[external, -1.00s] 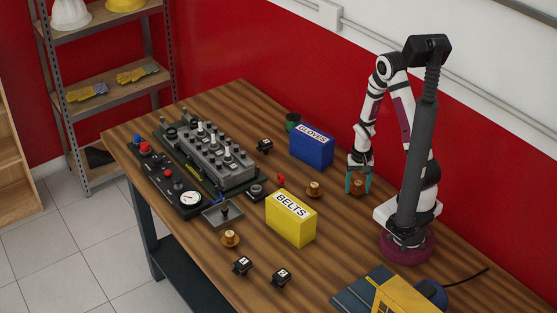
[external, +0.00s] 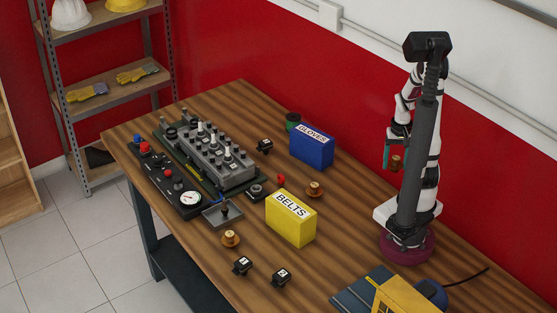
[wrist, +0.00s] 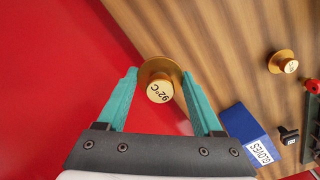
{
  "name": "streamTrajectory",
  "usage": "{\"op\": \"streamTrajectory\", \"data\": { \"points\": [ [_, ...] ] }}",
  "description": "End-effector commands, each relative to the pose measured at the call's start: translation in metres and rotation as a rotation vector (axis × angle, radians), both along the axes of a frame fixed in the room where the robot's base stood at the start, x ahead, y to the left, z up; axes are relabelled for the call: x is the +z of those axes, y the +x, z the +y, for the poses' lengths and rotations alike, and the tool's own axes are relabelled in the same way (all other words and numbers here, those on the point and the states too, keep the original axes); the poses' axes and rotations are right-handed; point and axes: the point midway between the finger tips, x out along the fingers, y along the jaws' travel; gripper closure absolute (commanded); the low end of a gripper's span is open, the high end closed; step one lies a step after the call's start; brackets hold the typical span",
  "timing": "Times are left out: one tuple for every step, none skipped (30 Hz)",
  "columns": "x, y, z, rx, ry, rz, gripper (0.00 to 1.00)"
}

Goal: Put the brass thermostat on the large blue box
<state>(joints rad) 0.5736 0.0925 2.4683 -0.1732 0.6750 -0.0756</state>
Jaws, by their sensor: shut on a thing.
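My gripper (external: 391,157) is shut on a brass thermostat (wrist: 159,85), whose top reads "92°C" in the wrist view. In the external view this held thermostat (external: 396,163) is raised above the table's back edge, close to my arm. The large blue box (external: 312,146), labelled "GLOVES", stands upright on the table to the left of my gripper. It also shows at the lower right of the wrist view (wrist: 240,124). Nothing lies on its top.
A yellow box (external: 291,222) labelled "BELTS" stands in front of the blue box. Other brass thermostats stand on the table, one between the boxes (external: 315,188) and one at the front (external: 230,238). An engine trainer (external: 205,155) fills the left side.

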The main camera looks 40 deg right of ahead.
Motion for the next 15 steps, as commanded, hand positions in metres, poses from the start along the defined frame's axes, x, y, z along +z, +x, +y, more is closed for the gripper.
{"op": "streamTrajectory", "data": {
  "points": [
    [0.001,-0.001,-0.002,-0.001,-0.001,-0.002,0.89],
    [0.002,-0.002,-0.002,0.0,-0.001,-0.002,0.89],
    [0.003,-0.001,-0.003,0.005,-0.001,-0.002,0.89],
    [0.005,0.002,-0.003,0.014,-0.002,-0.001,0.89],
    [0.007,0.006,-0.002,0.028,-0.002,-0.001,0.89],
    [0.012,0.014,-0.001,0.055,-0.003,-0.001,0.89],
    [0.017,0.021,0.001,0.081,-0.004,-0.001,0.89],
    [0.023,0.03,0.003,0.114,-0.005,0.0,0.89],
    [0.032,0.043,0.007,0.16,-0.006,0.0,0.89],
    [0.04,0.052,0.011,0.194,-0.007,0.002,0.89],
    [0.047,0.061,0.016,0.23,-0.007,0.003,0.89],
    [0.058,0.072,0.022,0.272,-0.008,0.004,0.89],
    [0.065,0.08,0.027,0.304,-0.01,0.005,0.89],
    [0.072,0.087,0.032,0.333,-0.01,0.005,0.89],
    [0.081,0.095,0.04,0.369,-0.01,0.006,0.89]
  ]
}}
